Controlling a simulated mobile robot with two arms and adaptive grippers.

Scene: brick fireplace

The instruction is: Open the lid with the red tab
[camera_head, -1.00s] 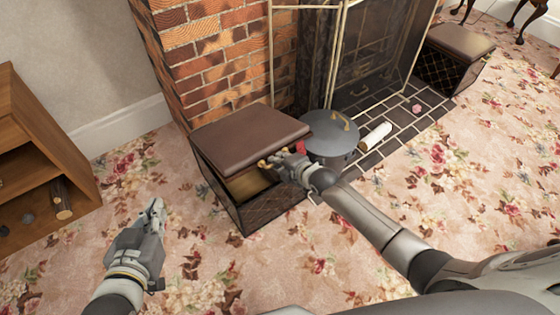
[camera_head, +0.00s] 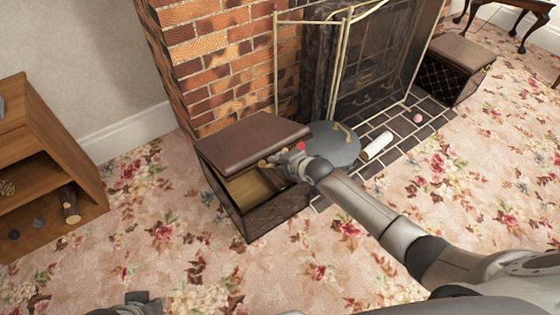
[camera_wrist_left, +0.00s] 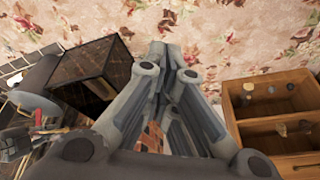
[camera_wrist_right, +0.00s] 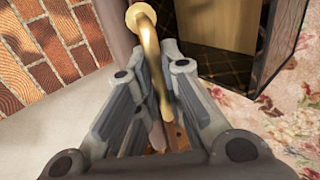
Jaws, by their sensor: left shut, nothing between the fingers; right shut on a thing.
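A dark box (camera_head: 275,217) by the brick fireplace has a brown padded lid (camera_head: 252,138), tilted up with a gap at the front showing the lighter inside. A small red tab (camera_head: 300,146) shows by my right gripper at the lid's right front. My right gripper (camera_head: 272,163) is shut on a brass handle (camera_wrist_right: 148,45), which curves from the lid between its fingers. The red tab also shows in the left wrist view (camera_wrist_left: 38,118). My left gripper (camera_wrist_left: 172,62) is shut and empty, away from the box; only part shows at the head view's bottom edge.
A grey round pot (camera_head: 335,145) stands close right of the box, partly behind my right arm. A white roll (camera_head: 377,146) lies on the dark hearth tiles. A wooden shelf (camera_head: 45,150) stands at left. Floral carpet is free in front. A second box (camera_head: 458,66) stands farther right.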

